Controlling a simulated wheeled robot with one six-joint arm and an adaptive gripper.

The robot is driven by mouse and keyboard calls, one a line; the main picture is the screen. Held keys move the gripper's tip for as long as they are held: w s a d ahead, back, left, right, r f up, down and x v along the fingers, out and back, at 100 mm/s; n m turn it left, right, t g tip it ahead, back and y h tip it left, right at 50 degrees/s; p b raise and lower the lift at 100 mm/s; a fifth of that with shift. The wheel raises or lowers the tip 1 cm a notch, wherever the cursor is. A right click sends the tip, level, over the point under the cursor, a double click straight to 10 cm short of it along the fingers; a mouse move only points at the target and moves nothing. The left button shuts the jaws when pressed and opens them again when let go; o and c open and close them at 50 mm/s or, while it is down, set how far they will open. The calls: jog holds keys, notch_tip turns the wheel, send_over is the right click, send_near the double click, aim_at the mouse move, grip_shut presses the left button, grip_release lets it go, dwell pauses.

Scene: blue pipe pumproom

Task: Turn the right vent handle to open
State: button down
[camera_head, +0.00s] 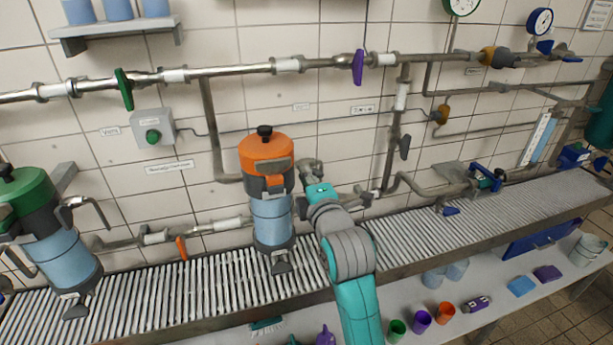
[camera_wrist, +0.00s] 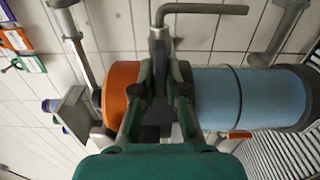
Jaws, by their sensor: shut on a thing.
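The orange-topped vessel (camera_head: 266,152) with a light blue lower body stands upright on the slatted ledge, in the middle of the head view. It lies sideways in the wrist view (camera_wrist: 230,97). My gripper (camera_head: 316,190) is at its upper right side. In the wrist view my gripper (camera_wrist: 160,100) is shut at the grey vent fitting (camera_wrist: 158,42), from which a bent grey bar (camera_wrist: 205,9) extends. The right vent handle is mostly hidden between the fingers, so its angle cannot be told.
A green-topped vessel (camera_head: 28,195) with a similar bent bar stands at the left. Pipes with a green handle (camera_head: 124,90) and a purple handle (camera_head: 358,67) run along the tiled wall. The slatted ledge (camera_head: 160,300) is mostly clear. Several cups stand on the lower shelf.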

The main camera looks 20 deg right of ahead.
jog(key=shift+f, duration=0.1)
jog(key=c, duration=1.2)
grip_release()
jog(key=s, duration=1.2)
